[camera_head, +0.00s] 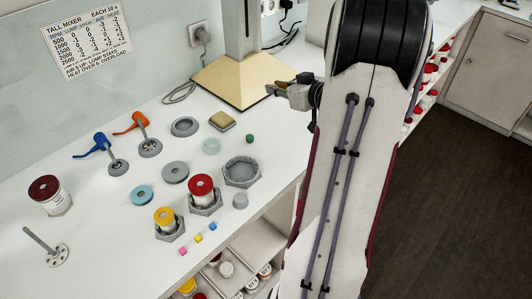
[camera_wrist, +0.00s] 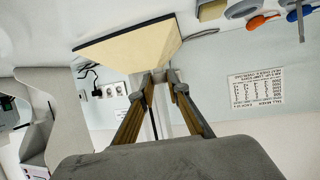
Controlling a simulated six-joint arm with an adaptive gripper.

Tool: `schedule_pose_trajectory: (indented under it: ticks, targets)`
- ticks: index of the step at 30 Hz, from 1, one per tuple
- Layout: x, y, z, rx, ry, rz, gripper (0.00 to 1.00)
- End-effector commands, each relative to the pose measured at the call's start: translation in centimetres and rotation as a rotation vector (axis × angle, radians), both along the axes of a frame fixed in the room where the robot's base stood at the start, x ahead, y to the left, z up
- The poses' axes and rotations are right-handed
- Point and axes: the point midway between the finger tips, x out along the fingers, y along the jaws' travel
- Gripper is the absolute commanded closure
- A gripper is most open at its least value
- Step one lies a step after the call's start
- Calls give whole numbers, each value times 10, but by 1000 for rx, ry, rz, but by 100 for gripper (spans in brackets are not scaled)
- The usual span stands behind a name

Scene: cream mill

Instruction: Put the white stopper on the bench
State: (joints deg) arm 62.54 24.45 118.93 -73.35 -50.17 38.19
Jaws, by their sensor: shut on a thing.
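My gripper (camera_head: 275,89) is raised above the front right part of the tan mixer base in the head view, with its fingers pointing left. In the wrist view the fingertips of my gripper (camera_wrist: 168,80) come close together around a small pale piece (camera_wrist: 172,74). I take this piece for the white stopper; the fingers hide most of it and its shape is unclear. The white bench (camera_head: 110,225) lies below and left of my gripper in the head view.
The tan mixer base (camera_head: 235,78) stands at the back, with a grey column. Red (camera_head: 200,187) and yellow (camera_head: 165,216) jars stand in grey holders near the front edge. A pale grey cylinder (camera_head: 240,201) stands beside them.

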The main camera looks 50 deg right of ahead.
Motion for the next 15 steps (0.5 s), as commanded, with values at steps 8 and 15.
schedule_pose_trajectory:
  ticks: [8,15]
  targets:
    - [-31,4,-6,1,1,131,95]
    - [-52,35,-15,3,0,312,95]
